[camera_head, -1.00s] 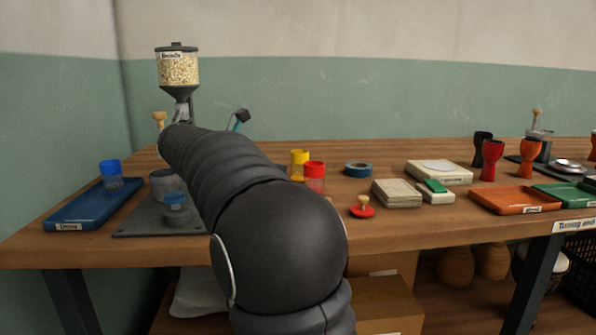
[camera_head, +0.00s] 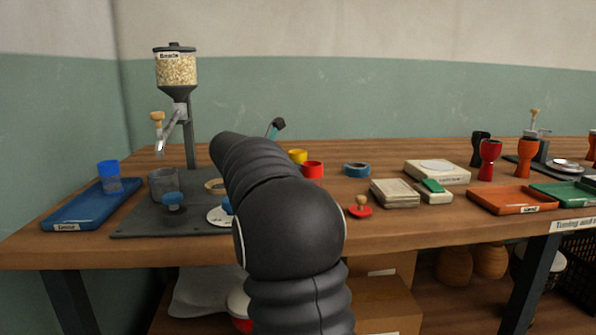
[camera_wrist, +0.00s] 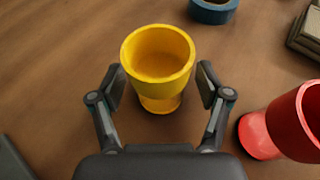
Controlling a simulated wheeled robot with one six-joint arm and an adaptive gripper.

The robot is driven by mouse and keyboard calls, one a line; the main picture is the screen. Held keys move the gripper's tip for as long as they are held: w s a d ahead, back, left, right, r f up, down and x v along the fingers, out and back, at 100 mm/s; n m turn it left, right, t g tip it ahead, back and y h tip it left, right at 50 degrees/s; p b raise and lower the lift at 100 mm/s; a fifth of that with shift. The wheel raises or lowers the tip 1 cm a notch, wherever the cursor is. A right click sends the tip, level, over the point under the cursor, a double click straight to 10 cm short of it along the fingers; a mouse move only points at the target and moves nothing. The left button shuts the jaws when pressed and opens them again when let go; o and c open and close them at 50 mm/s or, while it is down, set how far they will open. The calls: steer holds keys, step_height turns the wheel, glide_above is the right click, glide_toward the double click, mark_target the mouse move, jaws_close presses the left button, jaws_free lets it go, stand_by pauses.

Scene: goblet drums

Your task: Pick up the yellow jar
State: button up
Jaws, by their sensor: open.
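The yellow jar (camera_wrist: 158,58) stands upright on the table in the wrist view, its open rim facing the camera. My gripper (camera_wrist: 161,88) is open, with one finger on each side of the jar's near part; I cannot tell whether either finger touches it. In the head view only the jar's yellow top (camera_head: 297,156) shows, behind a red jar and partly hidden by my arm.
A red jar (camera_wrist: 296,122) stands close to the right finger. Blue tape (camera_wrist: 213,8) lies beyond it, near a stack of pads (camera_head: 395,193). A grey plate (camera_head: 135,223) with a bead dispenser (camera_head: 177,70) stands left. A blue tray (camera_head: 72,214) is further left.

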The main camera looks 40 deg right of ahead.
steer(key=c, duration=1.3)
steer(key=shift+r, duration=0.15)
step_height(320, 180, up, 27)
steer(key=p, duration=0.7)
steer(key=shift+r, duration=0.2)
